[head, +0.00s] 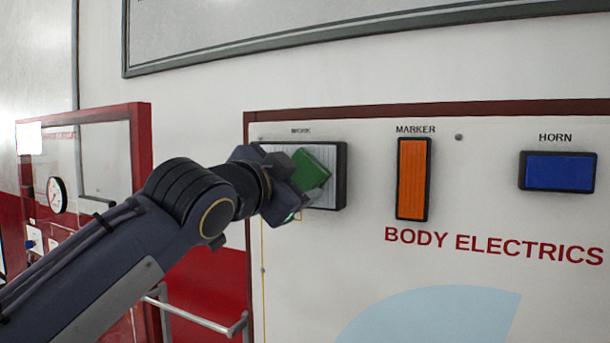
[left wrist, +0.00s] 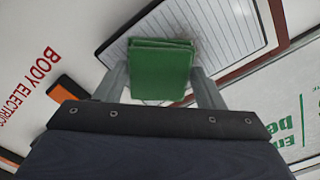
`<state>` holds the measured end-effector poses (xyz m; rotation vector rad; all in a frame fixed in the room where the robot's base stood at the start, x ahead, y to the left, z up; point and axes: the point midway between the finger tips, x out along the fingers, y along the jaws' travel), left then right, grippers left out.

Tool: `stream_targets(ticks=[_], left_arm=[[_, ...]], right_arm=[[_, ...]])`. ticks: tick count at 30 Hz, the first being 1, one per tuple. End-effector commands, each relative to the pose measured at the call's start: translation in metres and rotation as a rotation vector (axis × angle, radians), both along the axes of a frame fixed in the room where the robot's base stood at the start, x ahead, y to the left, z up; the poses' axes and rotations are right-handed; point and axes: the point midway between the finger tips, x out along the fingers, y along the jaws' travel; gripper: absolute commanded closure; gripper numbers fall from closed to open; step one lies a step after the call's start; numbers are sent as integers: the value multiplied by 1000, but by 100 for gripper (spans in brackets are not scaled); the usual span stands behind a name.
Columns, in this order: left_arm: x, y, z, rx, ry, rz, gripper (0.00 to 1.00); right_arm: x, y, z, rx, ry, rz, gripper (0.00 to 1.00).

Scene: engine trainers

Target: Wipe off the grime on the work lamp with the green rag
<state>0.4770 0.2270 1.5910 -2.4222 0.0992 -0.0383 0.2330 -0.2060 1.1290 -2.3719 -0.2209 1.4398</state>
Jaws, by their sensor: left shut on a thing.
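The work lamp (head: 326,193) is a pale, ribbed rectangle in a dark frame under the label WORK, on the upright white panel. It also shows in the left wrist view (left wrist: 225,35). My left gripper (head: 300,190) is in front of the lamp and hides much of its left and lower part. It is shut on the folded green rag (head: 311,170), which also shows between the fingers in the left wrist view (left wrist: 162,70). The rag overlaps the lamp face; I cannot tell for sure whether it touches. My right gripper is not in view.
An orange marker lamp (head: 412,180) and a blue horn block (head: 557,171) are to the right on the BODY ELECTRICS panel (head: 480,200). A red-framed panel with a gauge (head: 57,195) stands at left. A metal rail (head: 200,318) is low at left.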

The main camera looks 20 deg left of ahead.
Motion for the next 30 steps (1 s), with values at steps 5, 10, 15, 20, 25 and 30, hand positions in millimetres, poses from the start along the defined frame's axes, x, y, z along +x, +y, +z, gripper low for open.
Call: stream_targets(ticks=[5,10,15,20,25,30], left_arm=[[2,10,0,-1,2,4,55],[2,18,0,-1,2,6,55],[3,33,0,-1,3,6,55],[3,46,0,-1,3,5,55],[3,51,-1,-1,2,4,55],[3,51,-1,0,1,3,55]], right_arm=[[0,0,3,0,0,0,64],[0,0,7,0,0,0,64],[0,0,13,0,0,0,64],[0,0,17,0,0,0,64],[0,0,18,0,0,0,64],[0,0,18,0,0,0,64]])
